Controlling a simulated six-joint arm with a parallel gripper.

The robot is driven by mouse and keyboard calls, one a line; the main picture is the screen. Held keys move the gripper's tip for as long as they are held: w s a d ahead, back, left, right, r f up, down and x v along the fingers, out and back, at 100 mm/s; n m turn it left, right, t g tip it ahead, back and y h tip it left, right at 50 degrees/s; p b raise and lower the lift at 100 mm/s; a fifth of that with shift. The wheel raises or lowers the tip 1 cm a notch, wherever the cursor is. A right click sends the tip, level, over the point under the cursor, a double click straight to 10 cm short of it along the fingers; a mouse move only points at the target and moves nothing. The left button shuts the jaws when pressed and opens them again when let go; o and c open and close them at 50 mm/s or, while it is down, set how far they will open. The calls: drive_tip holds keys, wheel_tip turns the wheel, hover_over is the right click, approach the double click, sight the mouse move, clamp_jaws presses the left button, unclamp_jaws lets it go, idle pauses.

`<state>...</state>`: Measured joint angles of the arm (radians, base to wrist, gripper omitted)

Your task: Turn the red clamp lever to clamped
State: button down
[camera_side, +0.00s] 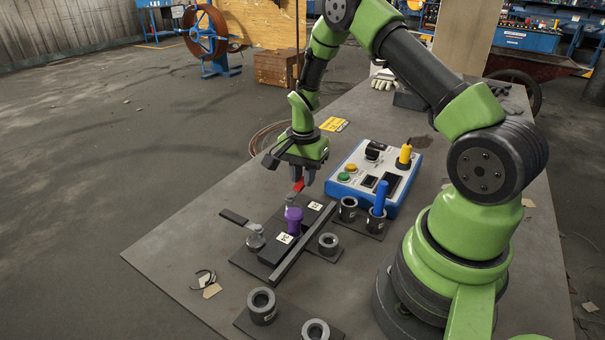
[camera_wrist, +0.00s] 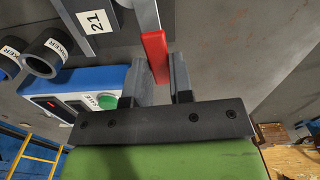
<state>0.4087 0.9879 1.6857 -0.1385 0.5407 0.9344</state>
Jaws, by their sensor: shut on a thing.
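The red clamp lever (camera_side: 299,185) sits at the far end of the dark clamp fixture (camera_side: 265,252). In the wrist view the red lever grip (camera_wrist: 156,55) reaches in between the two fingers of my gripper (camera_wrist: 165,80). My gripper (camera_side: 307,177) points down over the lever and is shut on its red grip. The lever's grey metal arm (camera_wrist: 145,16) runs from the grip back toward the fixture. A purple cylinder (camera_side: 294,219) stands upright on the fixture. A second lever with a dark handle (camera_side: 234,216) sits at the fixture's near left.
A blue-and-white control box (camera_side: 372,172) with buttons and a yellow cylinder (camera_side: 405,154) stands to the right. Dark holders, one with a blue cylinder (camera_side: 379,198), stand right of the fixture. The table's left side is mostly clear.

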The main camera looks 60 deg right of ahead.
drive_tip(key=c, duration=1)
unclamp_jaws()
wheel_tip(320, 180, up, 10)
